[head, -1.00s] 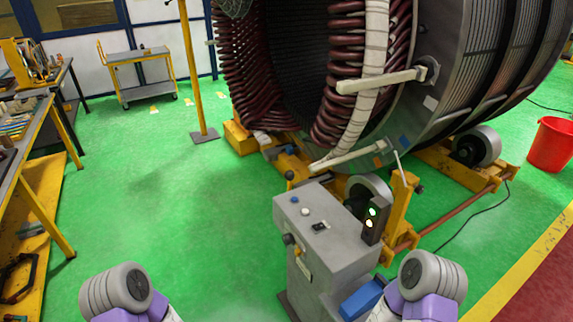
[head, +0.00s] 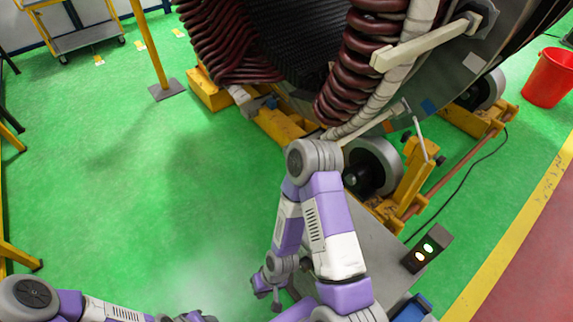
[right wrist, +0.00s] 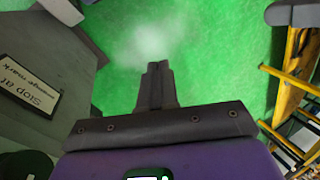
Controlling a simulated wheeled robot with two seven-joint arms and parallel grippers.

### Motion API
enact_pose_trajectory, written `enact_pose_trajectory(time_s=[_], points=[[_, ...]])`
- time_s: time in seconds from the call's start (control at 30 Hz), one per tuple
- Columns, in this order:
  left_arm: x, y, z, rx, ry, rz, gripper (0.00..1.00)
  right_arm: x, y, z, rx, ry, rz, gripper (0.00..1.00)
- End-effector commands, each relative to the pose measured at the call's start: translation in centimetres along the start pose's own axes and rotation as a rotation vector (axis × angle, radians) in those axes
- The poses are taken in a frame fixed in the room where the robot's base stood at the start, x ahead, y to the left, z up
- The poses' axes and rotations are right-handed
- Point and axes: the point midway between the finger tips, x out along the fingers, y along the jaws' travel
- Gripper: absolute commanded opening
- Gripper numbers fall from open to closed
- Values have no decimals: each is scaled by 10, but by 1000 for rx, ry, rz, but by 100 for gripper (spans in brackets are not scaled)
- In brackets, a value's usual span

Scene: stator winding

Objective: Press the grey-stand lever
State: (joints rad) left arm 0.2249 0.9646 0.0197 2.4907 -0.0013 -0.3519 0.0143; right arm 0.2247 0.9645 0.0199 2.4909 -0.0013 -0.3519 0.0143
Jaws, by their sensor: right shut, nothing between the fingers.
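The grey stand (head: 372,246) is at the lower middle of the head view, mostly hidden behind my right arm. Its lever cannot be made out; the arm covers that side. In the right wrist view the stand (right wrist: 48,45) fills the left side, with a sign reading "Stop at" on it. My right gripper (head: 274,300) points down just left of the stand. In the right wrist view its fingers (right wrist: 158,70) are together and empty, apart from the stand. My left arm lies along the bottom left; only a sliver of its gripper (head: 190,318) shows at the edge.
A large stator with dark red coils (head: 362,60) rests on yellow roller supports (head: 280,125) behind the stand. A signal box (head: 427,248) with lit lamps is on the stand's right. A yellow post (head: 150,50) and red bucket (head: 550,77) stand farther off.

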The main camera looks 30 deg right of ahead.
Motion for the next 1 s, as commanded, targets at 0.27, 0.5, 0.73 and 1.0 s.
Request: enact_pose_trajectory(time_s=[0.27, 0.5, 0.73, 1.0], points=[[0, 0, 0, 0, -1, 0, 43, 0, 0, 0, 1, -1, 0, 0], [0, 0, 0, 0, 0, 0, 43, 0, 5, -39, -7, 49, 17, 0], [2, -1, 0, 0, 0, 0, 43, -29, 10, -177, -23, 213, -1, 0], [9, -3, -1, 1, 0, 0, 43, -132, 34, -337, -57, 506, -121, 0]])
